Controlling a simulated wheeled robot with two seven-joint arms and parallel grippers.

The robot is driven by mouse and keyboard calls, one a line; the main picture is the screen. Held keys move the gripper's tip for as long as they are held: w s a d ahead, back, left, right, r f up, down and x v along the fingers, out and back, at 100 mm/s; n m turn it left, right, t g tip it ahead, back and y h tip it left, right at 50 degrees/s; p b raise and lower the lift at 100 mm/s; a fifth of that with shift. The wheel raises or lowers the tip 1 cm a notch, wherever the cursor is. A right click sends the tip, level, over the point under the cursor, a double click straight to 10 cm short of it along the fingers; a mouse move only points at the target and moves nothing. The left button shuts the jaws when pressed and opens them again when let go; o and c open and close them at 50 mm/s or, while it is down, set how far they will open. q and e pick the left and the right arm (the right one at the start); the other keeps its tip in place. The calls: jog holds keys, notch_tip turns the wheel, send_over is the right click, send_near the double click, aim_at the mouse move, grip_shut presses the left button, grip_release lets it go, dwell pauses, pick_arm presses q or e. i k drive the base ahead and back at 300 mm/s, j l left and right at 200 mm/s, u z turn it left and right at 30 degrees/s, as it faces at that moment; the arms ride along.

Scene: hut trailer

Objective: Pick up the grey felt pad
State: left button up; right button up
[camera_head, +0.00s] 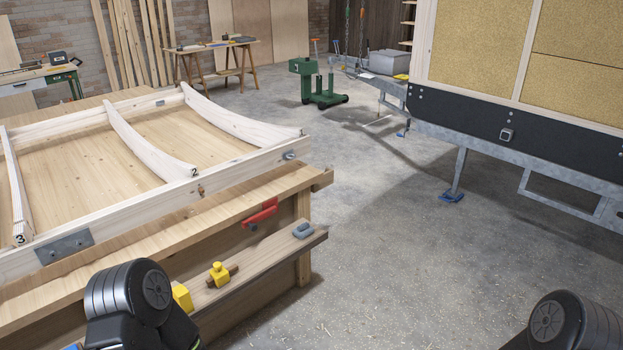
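A small grey-blue block-like thing (303,230), which may be the grey felt pad, lies at the right end of the low wooden plank (265,258) along the front of the workbench. It looks slightly stacked or folded; its material is too small to tell. Nothing is touching it from above. Black links of my left and right arms show at the bottom left and bottom right. Neither gripper is in view.
A yellow item (219,273) and a yellow block (181,298) sit left along the plank. A red clamp-like tool (261,213) is on the bench side. The bench (240,199) carries a wooden frame (160,185). Clear concrete floor (400,260) lies between bench and trailer (520,140).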

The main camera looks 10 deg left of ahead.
aim_at(305, 230)
jog(key=i+l+u, duration=0.15)
jog(key=i+u, duration=0.25)
jog(key=i+l+u, duration=1.3)
jog(key=l, duration=0.25)
jog(key=i, duration=0.5)
